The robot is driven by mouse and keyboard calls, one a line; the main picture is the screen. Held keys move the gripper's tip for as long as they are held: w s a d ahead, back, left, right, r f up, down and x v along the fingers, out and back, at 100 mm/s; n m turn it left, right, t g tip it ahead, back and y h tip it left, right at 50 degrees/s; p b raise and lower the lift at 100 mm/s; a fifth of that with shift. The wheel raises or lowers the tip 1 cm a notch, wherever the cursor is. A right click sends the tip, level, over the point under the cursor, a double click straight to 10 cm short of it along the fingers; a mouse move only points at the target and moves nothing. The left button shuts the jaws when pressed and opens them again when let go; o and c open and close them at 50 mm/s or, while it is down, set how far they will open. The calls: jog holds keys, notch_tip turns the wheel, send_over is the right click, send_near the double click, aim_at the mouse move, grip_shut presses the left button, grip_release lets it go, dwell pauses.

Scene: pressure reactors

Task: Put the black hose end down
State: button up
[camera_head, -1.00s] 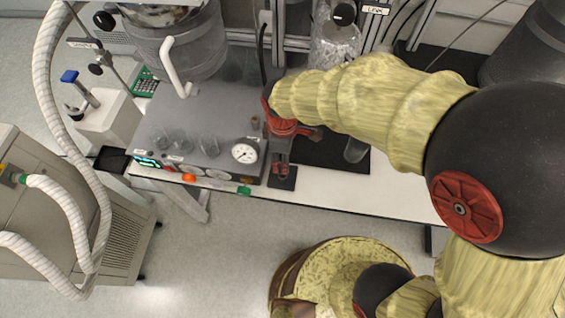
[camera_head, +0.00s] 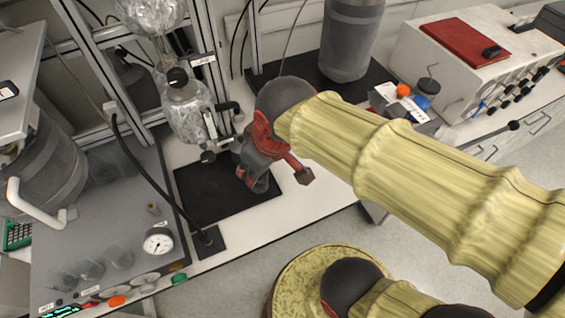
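The black hose (camera_head: 148,166) runs from the metal frame down across the grey bench unit. Its end (camera_head: 207,237) rests on a small black pad (camera_head: 206,246) at the unit's right edge, near the front of the bench. My red and dark grey gripper (camera_head: 257,182) points down over the larger black mat, to the right of the hose end and apart from it. I see nothing held in it. The fingers are foreshortened from above, so their opening is unclear.
A foil-wrapped glass vessel (camera_head: 188,112) hangs on the frame close behind my gripper. The larger black mat (camera_head: 205,195) is bare left of my gripper. A pressure gauge (camera_head: 158,242) sits left of the hose end. A grey cylinder (camera_head: 350,40) stands at the back.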

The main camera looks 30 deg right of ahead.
jog(key=s+d+r+m+t, duration=0.1)
jog(key=s+d+r+m, duration=0.1)
jog(key=s+d+m, duration=0.2)
jog(key=shift+r+h, duration=0.2)
jog(key=shift+h, duration=0.1)
jog(key=shift+d+f, duration=0.1)
jog(key=shift+f+b, duration=0.45)
jog(key=shift+b, duration=0.15)
dwell(0.4)
